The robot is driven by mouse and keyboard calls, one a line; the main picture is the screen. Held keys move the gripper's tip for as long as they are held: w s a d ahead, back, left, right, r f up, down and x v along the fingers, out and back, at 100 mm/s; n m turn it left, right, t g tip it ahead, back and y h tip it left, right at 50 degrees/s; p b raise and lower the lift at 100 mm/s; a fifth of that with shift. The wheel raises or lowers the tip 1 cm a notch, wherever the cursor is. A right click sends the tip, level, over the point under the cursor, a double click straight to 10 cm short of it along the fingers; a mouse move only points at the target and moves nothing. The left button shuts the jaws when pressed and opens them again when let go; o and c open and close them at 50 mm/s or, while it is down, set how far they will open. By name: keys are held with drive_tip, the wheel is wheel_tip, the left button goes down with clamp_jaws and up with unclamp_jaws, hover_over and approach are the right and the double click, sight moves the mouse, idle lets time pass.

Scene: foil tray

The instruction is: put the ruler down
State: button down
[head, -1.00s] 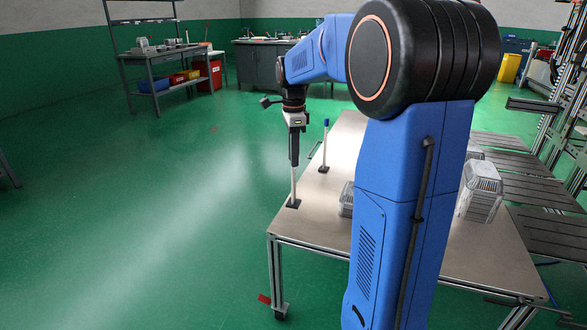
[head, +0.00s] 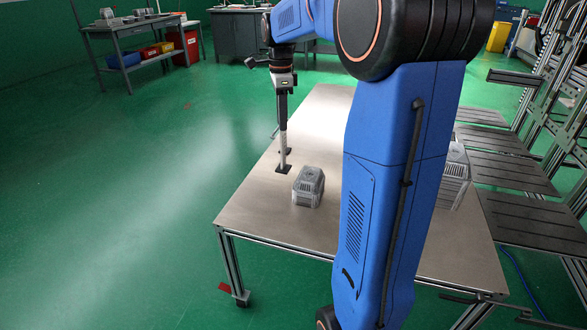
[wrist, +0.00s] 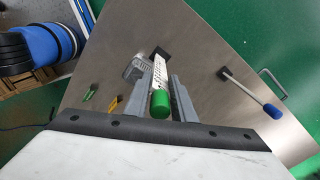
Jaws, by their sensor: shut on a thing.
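The ruler (head: 283,150) is a white marked stick standing upright, with a black foot at its lower end. My gripper (head: 282,122) is shut on its upper part from above. In the wrist view the ruler (wrist: 158,72) runs down between the two grey fingers of my gripper (wrist: 160,100), its green end nearest the camera. The foot is at or just above the metal table (head: 260,205); I cannot tell whether it touches.
A grey ribbed box (head: 308,187) stands close by on the right; another (head: 454,175) is beyond my arm. In the wrist view a blue-capped stick (wrist: 271,111) stands on a black foot near the table's handle (wrist: 272,80). Free table lies in front.

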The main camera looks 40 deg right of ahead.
wheel_tip(320, 180, down, 9)
idle(0.5)
drive_tip(key=shift+f, duration=0.1)
drive_tip(key=c, duration=1.5)
unclamp_jaws()
